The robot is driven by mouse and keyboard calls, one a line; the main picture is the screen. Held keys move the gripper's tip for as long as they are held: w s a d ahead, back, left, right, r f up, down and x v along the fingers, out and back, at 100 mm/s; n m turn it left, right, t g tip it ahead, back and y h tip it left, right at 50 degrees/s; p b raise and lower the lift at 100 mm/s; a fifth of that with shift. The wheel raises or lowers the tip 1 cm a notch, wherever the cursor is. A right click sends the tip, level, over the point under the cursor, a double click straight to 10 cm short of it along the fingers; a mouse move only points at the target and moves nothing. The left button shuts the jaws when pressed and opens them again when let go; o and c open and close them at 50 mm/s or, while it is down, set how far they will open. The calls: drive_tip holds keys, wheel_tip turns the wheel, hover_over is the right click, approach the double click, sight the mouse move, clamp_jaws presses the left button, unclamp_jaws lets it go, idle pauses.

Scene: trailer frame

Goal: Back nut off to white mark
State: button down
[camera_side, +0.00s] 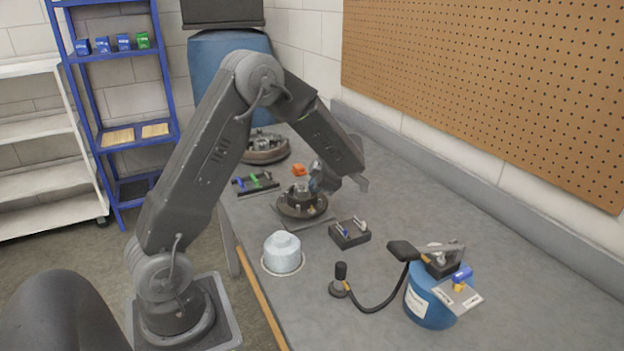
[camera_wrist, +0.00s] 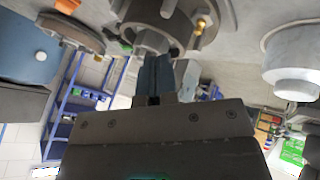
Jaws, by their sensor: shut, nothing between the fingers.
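A dark round hub fixture (camera_side: 301,208) stands on a flat plate on the bench, with a raised centre and small brass-coloured pieces around it. In the wrist view the hub (camera_wrist: 160,22) is at the top, with a brass stud (camera_wrist: 201,25) on its flange. My gripper (camera_side: 316,186) is right at the hub's upper side in the side view. In the wrist view my gripper's (camera_wrist: 155,66) blue-grey fingers are together and empty, their tips by the hub's underside edge. I cannot make out the nut or a white mark; whether the fingers touch the hub is unclear.
A small dark tray with pegs (camera_side: 350,233) and a white lidded pot (camera_side: 283,252) stand close to the hub. A second round part (camera_side: 266,148), an orange block (camera_side: 299,170) and a rack (camera_side: 255,183) lie behind. A blue drum (camera_side: 428,298) with a hose is front right.

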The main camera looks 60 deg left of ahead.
sight(306, 183)
drive_tip(key=w+d+r+n+g, duration=0.1)
drive_tip(key=w+d+r+n, duration=0.15)
drive_tip(key=d+r, duration=0.45)
drive_tip(key=shift+h, duration=0.4)
drive_tip(key=x, duration=0.3)
drive_tip(key=a+x, duration=0.1)
drive_tip(key=x, duration=0.5)
drive_tip(key=shift+a+r, duration=0.2)
drive_tip(key=shift+r, duration=0.05)
drive_tip(key=a, duration=0.3)
drive_tip(key=shift+w+a+f, duration=0.15)
drive_tip(key=shift+f, duration=0.05)
drive_tip(key=shift+w+a, duration=0.1)
drive_tip(key=shift+a, duration=0.4)
drive_tip(key=shift+w+a, duration=0.1)
drive_tip(key=shift+a, duration=0.45)
drive_tip(key=shift+d, duration=0.15)
